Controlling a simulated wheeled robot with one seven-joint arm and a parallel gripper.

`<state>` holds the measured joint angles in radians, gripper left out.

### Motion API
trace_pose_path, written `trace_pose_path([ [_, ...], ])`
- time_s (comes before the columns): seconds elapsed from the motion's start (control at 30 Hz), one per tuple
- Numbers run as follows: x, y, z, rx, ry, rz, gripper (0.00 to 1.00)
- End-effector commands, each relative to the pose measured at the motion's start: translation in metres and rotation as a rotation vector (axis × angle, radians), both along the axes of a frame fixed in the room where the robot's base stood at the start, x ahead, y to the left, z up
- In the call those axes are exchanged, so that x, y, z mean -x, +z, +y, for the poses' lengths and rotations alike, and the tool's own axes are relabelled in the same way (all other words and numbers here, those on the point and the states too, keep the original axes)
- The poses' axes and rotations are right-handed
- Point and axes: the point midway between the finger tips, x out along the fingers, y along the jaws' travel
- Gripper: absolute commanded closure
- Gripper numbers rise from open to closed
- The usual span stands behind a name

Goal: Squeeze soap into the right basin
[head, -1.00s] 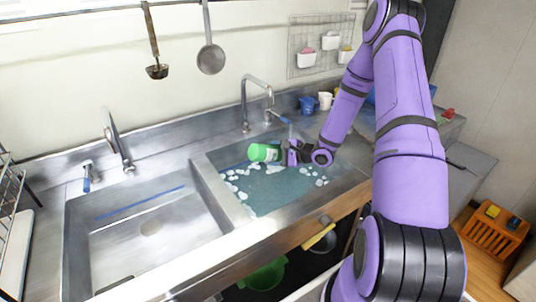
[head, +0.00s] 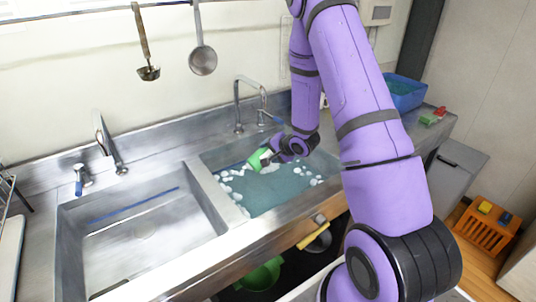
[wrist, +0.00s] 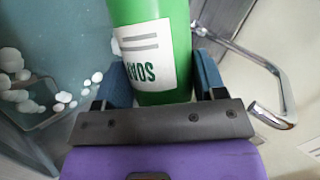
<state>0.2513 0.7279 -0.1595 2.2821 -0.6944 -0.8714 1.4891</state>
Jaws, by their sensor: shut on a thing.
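The green soap bottle (head: 256,160) is tilted above the right basin (head: 222,205). In the wrist view the bottle (wrist: 182,30) shows a white label reading SOAP. My gripper (head: 272,154) is shut on it, with one blue finger on each side in the wrist view (wrist: 158,84). The right basin holds bluish water with white foam blobs along its left, back and right parts. The bottle's far end is out of the wrist view, and the arm hides part of the area behind the basin.
The left basin (head: 72,240) is empty. A curved faucet (head: 238,100) stands behind the right basin, close to my gripper. A blue tub (head: 405,92) sits on the counter at the right.

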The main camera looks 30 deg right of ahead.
Motion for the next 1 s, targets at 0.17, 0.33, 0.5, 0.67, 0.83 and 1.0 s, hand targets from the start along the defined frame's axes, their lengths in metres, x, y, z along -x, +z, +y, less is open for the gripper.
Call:
trace_pose_path([
  [0.17,-0.001,0.003,-0.007,0.132,0.003,-0.004,0.69],
  [0.33,-0.002,0.013,-0.014,0.267,0.002,-0.014,0.69],
  [0.5,-0.002,0.032,-0.02,0.439,0.001,-0.019,0.69],
  [0.67,-0.002,0.048,-0.025,0.599,0.002,-0.023,0.69],
  [0.83,-0.002,0.067,-0.031,0.771,0.001,-0.028,0.69],
  [1.0,-0.002,0.084,-0.037,0.936,0.0,-0.034,0.69],
])
